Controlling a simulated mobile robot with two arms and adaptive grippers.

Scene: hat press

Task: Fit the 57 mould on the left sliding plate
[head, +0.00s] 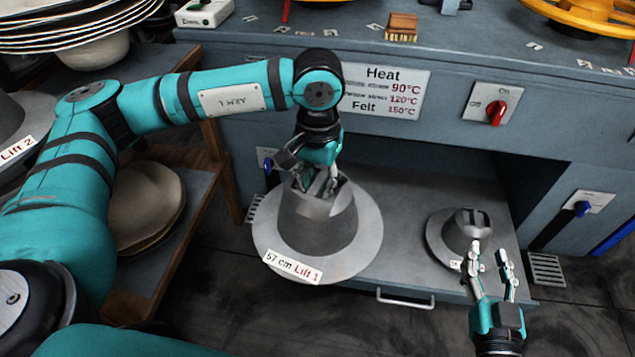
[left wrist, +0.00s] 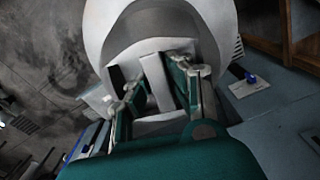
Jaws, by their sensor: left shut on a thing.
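The 57 mould (head: 318,222) is a grey metal hat shape with a wide brim and a label reading "57 cm Lift 1". It looks about level, over the left part of the grey sliding plate (head: 400,235), its brim reaching past the plate's front edge. I cannot tell whether it touches the plate. My left gripper (head: 318,188) reaches into the hollow crown and is shut on the mould's inner bar. The left wrist view shows the fingers (left wrist: 158,80) on both sides of the bar (left wrist: 157,82). My right gripper (head: 490,255) is open and empty at the lower right.
A smaller grey brimmed piece (head: 465,232) with a raised stub sits on the plate's right, just behind my right gripper. A front handle (head: 405,300) juts out. The blue-grey cabinet (head: 330,130) stands behind. A wooden shelf (head: 195,215) with felt shapes (head: 145,208) is at left.

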